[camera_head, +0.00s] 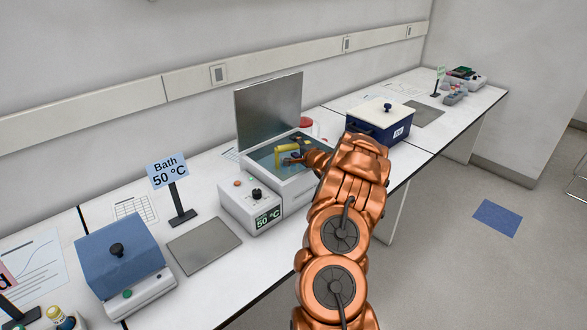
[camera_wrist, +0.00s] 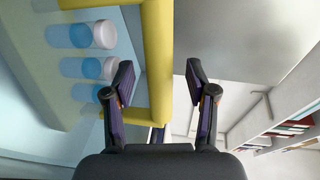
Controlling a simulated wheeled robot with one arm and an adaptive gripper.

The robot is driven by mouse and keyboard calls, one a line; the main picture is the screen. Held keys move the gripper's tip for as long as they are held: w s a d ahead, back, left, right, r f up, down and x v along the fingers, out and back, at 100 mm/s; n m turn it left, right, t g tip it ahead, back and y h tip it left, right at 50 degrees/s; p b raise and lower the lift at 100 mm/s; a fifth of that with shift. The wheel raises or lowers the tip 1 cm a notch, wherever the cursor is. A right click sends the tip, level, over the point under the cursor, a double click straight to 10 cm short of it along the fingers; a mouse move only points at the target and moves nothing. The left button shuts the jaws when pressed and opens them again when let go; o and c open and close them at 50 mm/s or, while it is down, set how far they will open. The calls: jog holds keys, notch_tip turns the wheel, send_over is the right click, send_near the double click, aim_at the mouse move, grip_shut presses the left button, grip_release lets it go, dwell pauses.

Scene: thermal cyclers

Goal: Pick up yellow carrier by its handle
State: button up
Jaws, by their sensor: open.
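The yellow carrier (camera_head: 285,152) is in the open water bath (camera_head: 292,188) in the head view. In the wrist view, a long yellow bar of the carrier (camera_wrist: 158,45) runs between the two fingers of my gripper (camera_wrist: 159,70), with a short crosspiece near the left finger. The fingers are spread, with a visible gap between the bar and the right finger. Several tubes with blue contents and pale caps (camera_wrist: 80,34) show to the left of the bar. In the head view my gripper (camera_head: 291,161) is at the carrier, and my arm hides part of the bath's right side.
The bath's raised lid (camera_head: 268,110) stands behind it. A "Bath 50 °C" sign (camera_head: 168,171) and a closed blue-lidded bath (camera_head: 119,250) are to the left. A dark blue box with a white lid (camera_head: 383,115) is to the right. A grey plate (camera_head: 204,245) lies on the bench.

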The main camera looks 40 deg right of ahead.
jog(key=shift+w+d+f, duration=0.15)
jog(key=shift+w+f, duration=0.05)
jog(key=shift+w, duration=0.5)
grip_shut()
dwell(0.4)
